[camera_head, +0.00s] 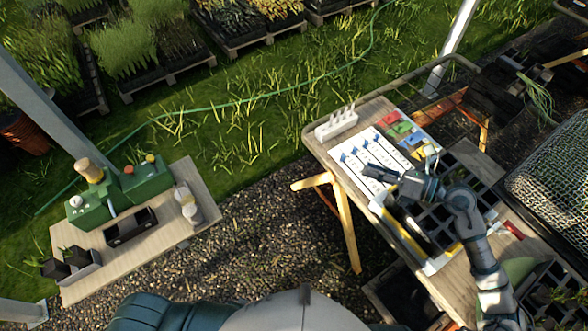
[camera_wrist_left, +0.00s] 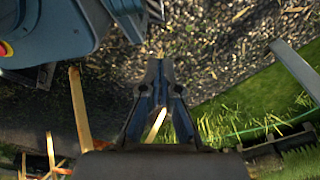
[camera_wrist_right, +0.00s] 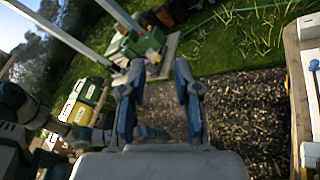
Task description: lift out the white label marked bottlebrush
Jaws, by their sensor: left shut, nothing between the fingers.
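A small white rack (camera_head: 337,126) holding several upright white pieces stands at the far left corner of the wooden table (camera_head: 322,152). No lettering is readable, so I cannot tell which piece, if any, is the label marked bottlebrush. My right gripper (camera_head: 372,172) is over a white sheet with blue marks (camera_head: 350,158), nearer than the rack and apart from it. In the right wrist view its fingers (camera_wrist_right: 157,75) are spread, with nothing between them. My left gripper (camera_wrist_left: 160,64) is shut and empty above gravel; the head view does not show it.
Coloured cards (camera_head: 405,130) lie beside the sheet. A black cell tray (camera_head: 462,180) and a yellow-edged frame (camera_head: 408,240) lie near my right arm. A second bench (camera_head: 190,233) with green boxes (camera_head: 146,180) stands left. Gravel (camera_head: 270,205) separates the two.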

